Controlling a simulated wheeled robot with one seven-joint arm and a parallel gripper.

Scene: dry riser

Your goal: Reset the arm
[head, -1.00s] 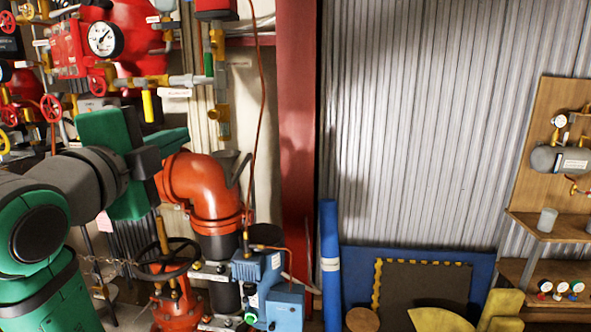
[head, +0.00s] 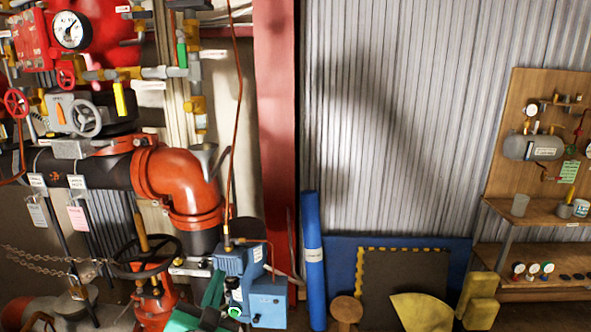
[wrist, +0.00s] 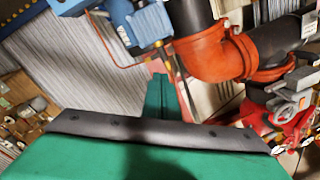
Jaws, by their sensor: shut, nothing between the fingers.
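My gripper (wrist: 157,98) shows in the wrist view as green fingers beyond a dark bar. The fingers are together with nothing between them. In the head view only green parts of my arm show at the bottom edge, in front of the foot of the blue pump unit (head: 240,262). The rest of my arm is out of that view. In the wrist view the orange pipe elbow (wrist: 215,52) lies up and to the right of the fingers, apart from them in the picture.
A black handwheel (head: 143,255) on an orange valve stands left of the blue unit. A chain (head: 60,258) hangs across the lower left. A blue roll (head: 313,262), a dark mat (head: 403,280) and a wooden shelf unit (head: 530,210) line the corrugated wall.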

